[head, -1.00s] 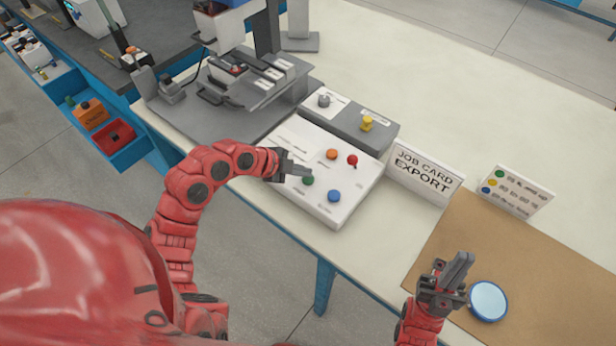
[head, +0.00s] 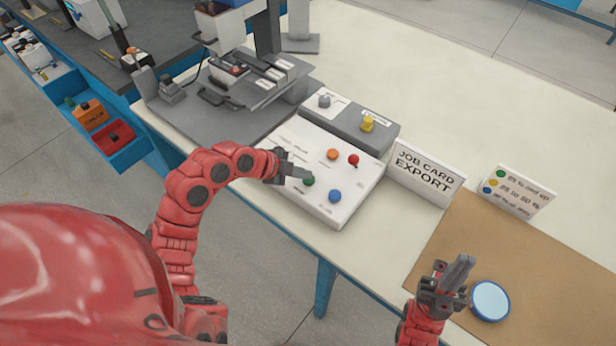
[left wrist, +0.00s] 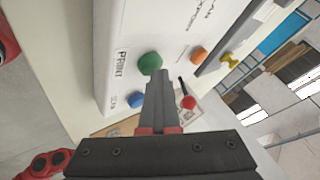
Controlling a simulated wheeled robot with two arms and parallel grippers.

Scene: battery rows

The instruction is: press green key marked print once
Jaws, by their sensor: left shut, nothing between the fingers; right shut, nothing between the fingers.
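The green key (head: 308,181) is on the white key box (head: 337,217), and my left gripper's fingertips (head: 306,174) are right by it. In the left wrist view the green key (left wrist: 150,63) sits beside the word PRINT, just beyond the tips of the shut left gripper (left wrist: 158,76). I cannot tell whether the tips touch the key. The box also bears a blue key (head: 334,196), an orange key (head: 332,154) and a red key (head: 353,160). My right gripper (head: 464,262) is shut and empty over the brown mat (head: 570,262).
A grey box with a yellow knob (head: 367,123) stands behind the keys. A JOB CARD EXPORT sign (head: 426,172) and a colour-dot card (head: 517,190) stand to the right. A round blue-rimmed disc (head: 490,301) lies by my right gripper. A grey machine (head: 235,85) stands at the back left.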

